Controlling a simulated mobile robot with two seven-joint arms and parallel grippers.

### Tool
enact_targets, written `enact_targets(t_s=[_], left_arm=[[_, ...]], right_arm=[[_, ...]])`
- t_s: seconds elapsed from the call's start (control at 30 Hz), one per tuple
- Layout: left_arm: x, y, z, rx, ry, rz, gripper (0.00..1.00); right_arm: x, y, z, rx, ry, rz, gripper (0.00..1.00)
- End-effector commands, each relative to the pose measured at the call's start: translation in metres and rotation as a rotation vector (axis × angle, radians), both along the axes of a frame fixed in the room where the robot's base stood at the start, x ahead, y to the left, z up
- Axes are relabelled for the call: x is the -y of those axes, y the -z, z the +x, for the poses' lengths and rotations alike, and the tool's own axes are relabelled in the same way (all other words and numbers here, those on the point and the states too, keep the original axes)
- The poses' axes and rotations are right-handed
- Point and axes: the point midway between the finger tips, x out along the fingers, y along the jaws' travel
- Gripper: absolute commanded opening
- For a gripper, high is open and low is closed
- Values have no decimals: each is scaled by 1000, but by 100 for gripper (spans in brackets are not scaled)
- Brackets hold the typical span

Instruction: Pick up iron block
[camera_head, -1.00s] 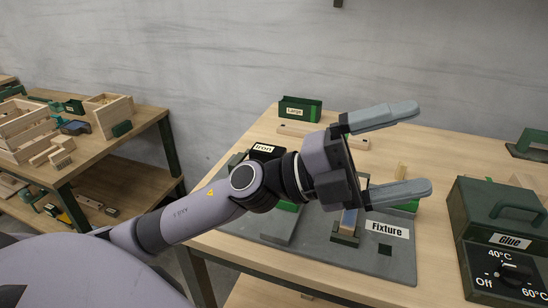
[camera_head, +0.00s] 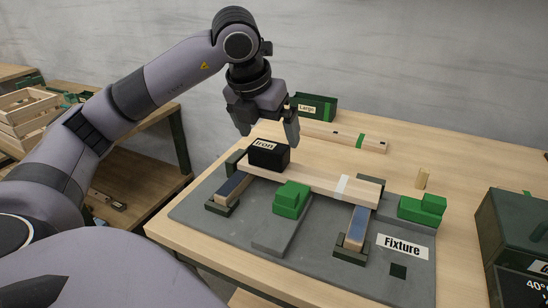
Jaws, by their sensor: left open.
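The iron block (camera_head: 269,156) is a small black block with a white label reading "Iron" on top. It rests on the left end of a pale wooden plank (camera_head: 315,181) that lies across the grey fixture (camera_head: 230,228). My left gripper (camera_head: 268,132) points down above and slightly behind the block. Its two fingers are apart with nothing between them, and they look clear of the block. My right gripper is not in view.
Green clamps (camera_head: 291,199) and (camera_head: 422,209) sit on the fixture beside the plank. A green "Large" bin (camera_head: 316,107) and another wooden strip (camera_head: 345,137) lie behind. A dark green glue box (camera_head: 515,235) stands at the right edge. A shelf with crates is at left.

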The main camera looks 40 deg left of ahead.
Motion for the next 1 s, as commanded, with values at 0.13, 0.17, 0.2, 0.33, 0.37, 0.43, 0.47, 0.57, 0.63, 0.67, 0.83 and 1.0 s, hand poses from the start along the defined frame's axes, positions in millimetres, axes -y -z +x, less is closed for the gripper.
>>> enact_targets(t_s=[0.13, 0.17, 0.2, 0.33, 0.37, 0.43, 0.47, 0.57, 0.63, 0.67, 0.83, 1.0], left_arm=[[-14, 3, -2, -9, -47, 38, 100], [-15, 6, -1, -11, -49, 39, 100], [-16, 9, 1, -9, -49, 38, 100], [-17, 23, 6, -12, -47, 37, 100], [-17, 26, 8, -11, -47, 36, 100], [-18, 36, 13, -11, -47, 37, 100], [-18, 41, 15, -13, -46, 37, 100], [-20, 54, 20, -11, -46, 36, 100], [-20, 60, 23, -10, -44, 35, 100], [-21, 62, 23, -9, -44, 35, 100], [-20, 64, 25, -7, -43, 35, 100], [-20, 63, 24, -7, -43, 35, 71]], right_arm=[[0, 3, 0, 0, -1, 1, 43], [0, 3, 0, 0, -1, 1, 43], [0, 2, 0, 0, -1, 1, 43], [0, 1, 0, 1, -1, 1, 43], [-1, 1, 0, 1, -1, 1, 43], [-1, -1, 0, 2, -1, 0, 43], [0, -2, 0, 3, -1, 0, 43], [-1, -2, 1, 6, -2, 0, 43], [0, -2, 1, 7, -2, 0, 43], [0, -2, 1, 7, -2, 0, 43], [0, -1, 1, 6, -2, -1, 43], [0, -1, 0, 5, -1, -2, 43]])
